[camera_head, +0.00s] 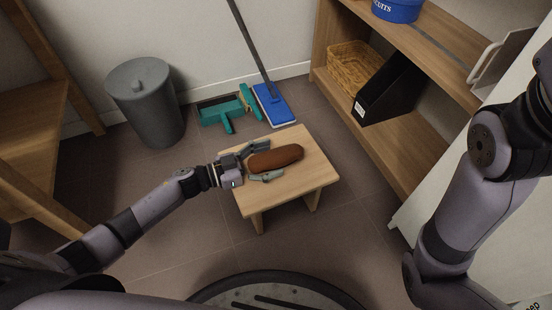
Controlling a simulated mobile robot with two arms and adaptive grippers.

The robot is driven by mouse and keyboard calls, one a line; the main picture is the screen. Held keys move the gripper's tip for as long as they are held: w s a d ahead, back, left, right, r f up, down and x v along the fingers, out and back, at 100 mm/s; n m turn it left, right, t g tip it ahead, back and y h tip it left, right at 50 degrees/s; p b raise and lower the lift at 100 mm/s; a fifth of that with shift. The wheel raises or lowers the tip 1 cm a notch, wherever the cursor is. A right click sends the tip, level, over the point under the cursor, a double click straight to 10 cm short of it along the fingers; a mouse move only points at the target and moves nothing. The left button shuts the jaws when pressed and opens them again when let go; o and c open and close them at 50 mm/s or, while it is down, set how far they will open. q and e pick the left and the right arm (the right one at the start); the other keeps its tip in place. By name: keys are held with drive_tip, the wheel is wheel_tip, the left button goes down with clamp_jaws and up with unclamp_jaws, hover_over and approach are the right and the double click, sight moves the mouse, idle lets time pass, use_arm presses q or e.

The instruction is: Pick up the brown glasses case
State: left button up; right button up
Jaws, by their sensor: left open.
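The brown glasses case (283,157) is a long rounded shape lying on a small light wooden stool (316,172). My left gripper (264,162) reaches in from the left, low over the stool top. Its fingers are open, one on the far side and one on the near side of the case's left end. I cannot tell whether the fingers touch the case. My right arm shows at the right, but its gripper is out of view.
A grey bin (147,104) stands at the back left. A green dustpan (224,112) and a blue mop (273,105) are behind the stool. A wooden shelf (379,157) with a wicker basket (354,66) and black file holder (389,91) stands right.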

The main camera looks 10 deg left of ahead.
use_arm(q)
drive_tip(key=shift+c, duration=0.3)
drive_tip(key=c, duration=1.2)
